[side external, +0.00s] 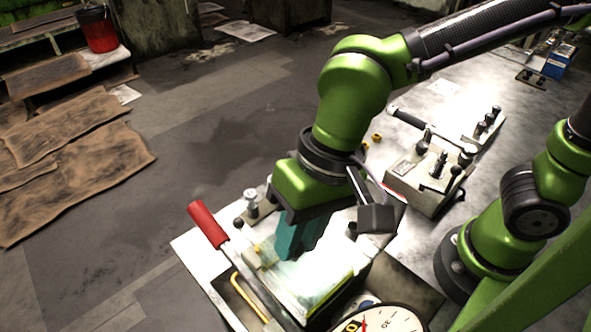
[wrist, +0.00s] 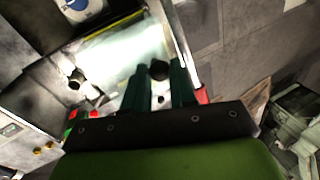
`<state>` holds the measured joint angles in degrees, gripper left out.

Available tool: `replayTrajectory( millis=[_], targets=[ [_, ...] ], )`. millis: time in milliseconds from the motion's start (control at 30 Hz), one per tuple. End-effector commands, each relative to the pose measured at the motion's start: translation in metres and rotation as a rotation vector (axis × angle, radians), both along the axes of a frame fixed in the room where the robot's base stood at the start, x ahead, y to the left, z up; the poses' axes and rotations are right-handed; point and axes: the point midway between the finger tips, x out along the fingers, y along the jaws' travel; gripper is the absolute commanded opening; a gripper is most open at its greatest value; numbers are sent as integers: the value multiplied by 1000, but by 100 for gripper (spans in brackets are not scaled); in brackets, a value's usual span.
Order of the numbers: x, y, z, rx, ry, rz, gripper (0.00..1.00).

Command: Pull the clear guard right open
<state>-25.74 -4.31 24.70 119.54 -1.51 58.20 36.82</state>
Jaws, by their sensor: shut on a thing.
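The clear guard (side external: 318,284) is a see-through panel with a yellow edge, over the pale bed of the machine at the bottom centre of the side view. It also shows in the wrist view (wrist: 118,52), with its yellow edge at the top. My gripper (side external: 296,246) reaches down at the guard with teal fingers. In the wrist view the fingers (wrist: 160,80) stand on both sides of a dark round knob (wrist: 159,70) and are shut on it. The fingers hide how the knob joins the guard. How far the guard stands open is hard to tell.
A red-handled lever (side external: 208,225) stands left of my gripper. A dial gauge (side external: 380,320) is at the front. A grey block with knobs (side external: 432,180) stands on the bench to the right. A metal post (side external: 252,203) rises behind the lever.

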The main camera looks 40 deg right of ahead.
Motion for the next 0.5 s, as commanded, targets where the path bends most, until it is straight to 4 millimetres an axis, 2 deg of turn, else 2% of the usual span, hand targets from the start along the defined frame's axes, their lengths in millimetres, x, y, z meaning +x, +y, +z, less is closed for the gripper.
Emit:
replayTrajectory(
  millis=[200,233,367,400,500],
  targets=[
    [0,6,1,14,-7,10,0],
    [0,6,1,15,-6,10,29],
    [0,6,1,14,-6,10,49],
    [0,5,1,13,-6,10,52],
    [0,4,1,12,-6,9,52]
  ],
)
